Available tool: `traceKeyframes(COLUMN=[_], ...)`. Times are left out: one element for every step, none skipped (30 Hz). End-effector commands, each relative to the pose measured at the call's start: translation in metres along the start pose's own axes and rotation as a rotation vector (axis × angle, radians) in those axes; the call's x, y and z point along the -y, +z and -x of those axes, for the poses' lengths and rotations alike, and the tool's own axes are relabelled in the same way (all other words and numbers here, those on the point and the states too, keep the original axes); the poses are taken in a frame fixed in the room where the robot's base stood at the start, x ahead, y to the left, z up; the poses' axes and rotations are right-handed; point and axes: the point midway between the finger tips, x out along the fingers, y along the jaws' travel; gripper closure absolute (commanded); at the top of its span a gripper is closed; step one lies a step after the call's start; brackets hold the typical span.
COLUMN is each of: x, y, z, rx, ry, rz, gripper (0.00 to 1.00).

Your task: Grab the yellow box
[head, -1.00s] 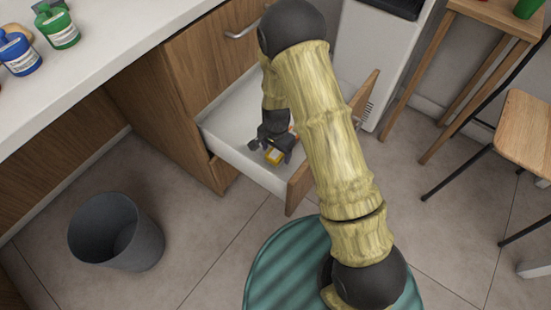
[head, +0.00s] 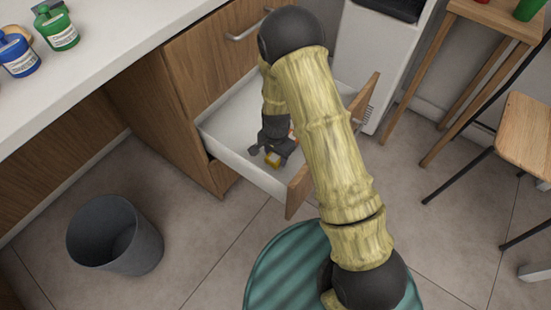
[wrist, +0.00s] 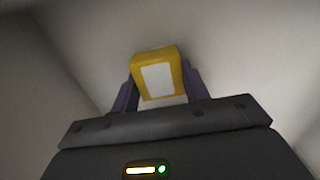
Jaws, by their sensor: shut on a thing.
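The yellow box (wrist: 154,60) has a white label on its face. In the wrist view it sits between the two fingers of my gripper (wrist: 158,88), which is shut on it. In the head view my gripper (head: 272,157) is inside the open white drawer (head: 222,130), near its front left part, and only a small piece of the yellow box (head: 272,160) shows below the fingers. My arm hides part of the drawer. I cannot tell whether the box touches the drawer floor.
The drawer's wooden front (head: 299,190) stands out from the cabinet. A grey bin (head: 115,235) is on the floor at left. Bottles, among them a green one (head: 56,28), stand on the white counter (head: 100,62). A wooden chair (head: 525,135) is at right.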

Motion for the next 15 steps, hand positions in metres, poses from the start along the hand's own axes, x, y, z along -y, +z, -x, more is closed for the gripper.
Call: traceKeyframes(x=[0.0,0.0,0.0,0.0,0.0,0.0,0.0,0.0,0.0,0.0,0.001,0.001,0.001,0.001,0.001], y=[0.0,0.0,0.0,0.0,0.0,0.0,0.0,0.0,0.0,0.0,-0.001,-0.001,-0.001,-0.001,-0.001], z=[0.0,0.0,0.0,0.001,0.001,0.003,0.005,0.007,0.012,0.016,0.021,0.028,0.034,0.04,0.048], rx=[0.0,0.0,0.0,0.0,0.0,0.0,0.0,-0.001,-0.001,-0.001,-0.002,-0.003,-0.003,-0.002,-0.002], ry=[0.0,0.0,0.0,0.0,0.0,0.0,0.0,-0.001,-0.001,-0.001,-0.002,-0.003,-0.003,-0.002,-0.002], rz=[0.0,0.0,0.0,0.0,0.0,0.0,0.0,0.0,0.0,0.0,0.0,0.0,0.0,0.0,0.0], gripper=[0.79,0.79,0.79,0.79,0.79,0.79,0.79,0.79,0.79,0.79,0.79,0.79,0.79,0.79,0.79])
